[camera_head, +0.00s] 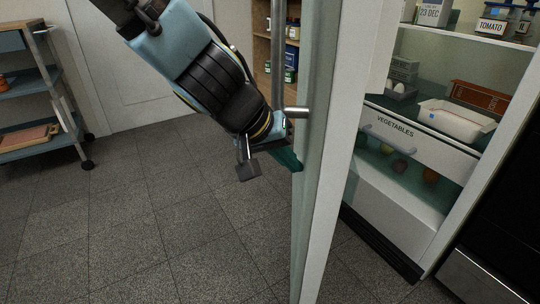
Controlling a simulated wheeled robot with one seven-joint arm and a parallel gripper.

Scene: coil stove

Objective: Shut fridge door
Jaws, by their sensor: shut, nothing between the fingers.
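The fridge door (335,140) stands open, seen nearly edge-on, with its outer side facing left. A metal bar handle (278,50) runs down that outer side and ends at a short lower mount. The open fridge body (435,155) is to the right, with shelves and a vegetables drawer in view. My gripper (268,168) is shut and empty, at the outer side of the door just below the handle's lower mount. One fingertip is close to the door face; I cannot tell whether it touches.
A white tray (456,119), eggs and jars stand on the fridge shelves. A blue-shelved cart (35,85) on wheels is at the far left. A wooden shelf (262,60) stands behind the door. The tiled floor (140,220) is clear at left and centre. A dark appliance (500,235) is at the right edge.

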